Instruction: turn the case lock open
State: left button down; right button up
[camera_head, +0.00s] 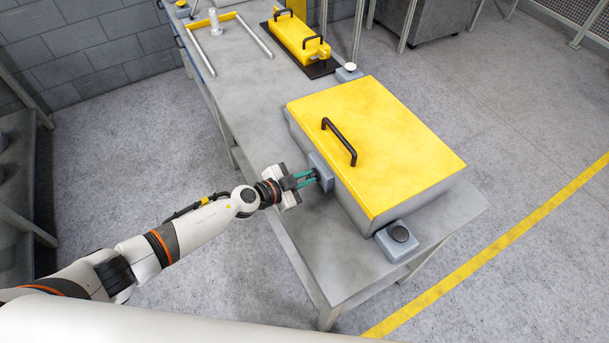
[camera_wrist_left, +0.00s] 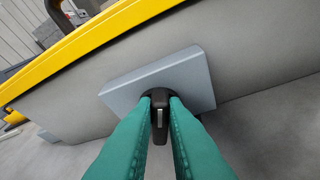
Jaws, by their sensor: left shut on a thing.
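The case (camera_head: 350,190) is a grey box with a yellow lid (camera_head: 385,140) and a black handle, lying on the grey table with its lid down. A grey lock plate (camera_head: 320,170) sits on its side wall facing my arm. In the left wrist view the plate (camera_wrist_left: 190,75) carries a black lock knob (camera_wrist_left: 160,116) with a pale mark, pointing down in the picture. My left gripper (camera_head: 306,179) is shut on the knob, with a teal finger on either side of it (camera_wrist_left: 160,125). The fingers cover part of the knob's sides. My right gripper is out of view.
Grey blocks with round black or white knobs stand at the case's near corner (camera_head: 397,241) and far corner (camera_head: 348,72). A yellow case with black handles (camera_head: 300,38) lies on a black mat farther back. The table (camera_head: 350,270) is bare in front of the case.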

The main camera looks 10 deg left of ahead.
pick_arm(q)
jog(key=shift+s+d+f+m+t+y, duration=0.1)
jog(key=shift+s+f+m+t+y, duration=0.15)
jog(key=shift+m+t, duration=0.4)
jog(key=shift+s+d+f+m+b, duration=0.1)
jog(key=shift+m+b, duration=0.75)
jog(key=shift+b, duration=0.1)
jog(key=shift+m+t+b, duration=0.4)
jog(key=shift+t+b, duration=0.05)
jog(key=c, duration=1.5)
grip_release()
jog(key=shift+o, duration=0.2)
jog(key=shift+s, duration=0.1)
